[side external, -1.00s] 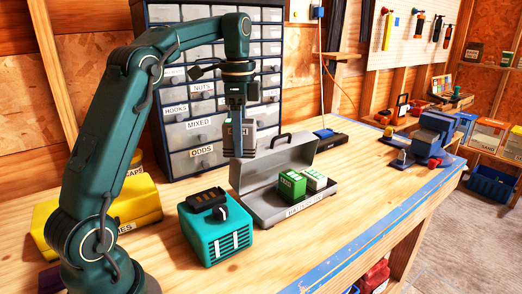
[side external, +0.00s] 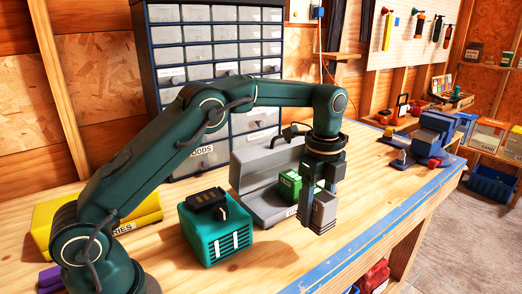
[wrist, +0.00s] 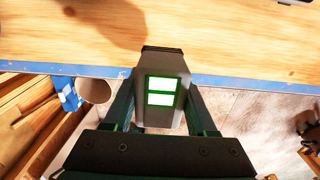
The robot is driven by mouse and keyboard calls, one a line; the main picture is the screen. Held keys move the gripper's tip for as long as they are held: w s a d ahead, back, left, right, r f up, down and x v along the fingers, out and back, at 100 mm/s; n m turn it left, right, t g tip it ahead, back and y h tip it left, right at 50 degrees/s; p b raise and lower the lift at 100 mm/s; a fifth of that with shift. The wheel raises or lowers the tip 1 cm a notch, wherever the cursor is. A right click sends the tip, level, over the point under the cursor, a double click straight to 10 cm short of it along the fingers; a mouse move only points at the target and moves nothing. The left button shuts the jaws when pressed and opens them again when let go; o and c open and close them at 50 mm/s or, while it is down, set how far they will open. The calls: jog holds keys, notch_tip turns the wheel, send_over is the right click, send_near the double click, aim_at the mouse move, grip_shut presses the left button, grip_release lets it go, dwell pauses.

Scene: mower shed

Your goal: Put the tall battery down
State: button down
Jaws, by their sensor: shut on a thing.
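My gripper (side external: 318,208) is shut on a tall grey battery (side external: 325,211), which hangs upright between the fingers in the side view, in front of the grey metal case. In the wrist view the battery (wrist: 160,70) shows a green-framed label with light panels, between my two fingers. Its lower end appears close to or above the bench top (side external: 270,262); I cannot tell if it touches.
A yellow case (side external: 140,208) lies further left. The blue bench edge (side external: 375,237) runs close in front of my gripper. A blue vise (side external: 432,135) stands at the far right.

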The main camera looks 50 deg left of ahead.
send_over(265, 208)
jog(key=shift+s+d+f, duration=0.1)
jog(key=shift+d+f, duration=0.4)
jog(key=shift+f, duration=0.3)
jog(key=f, duration=0.5)
jog(key=shift+a, duration=0.2)
jog(key=shift+a+f, duration=0.15)
jog(key=shift+a, duration=0.05)
jog(key=shift+f, duration=0.1)
jog(key=c, duration=0.5)
grip_release()
jog(key=shift+f, duration=0.1)
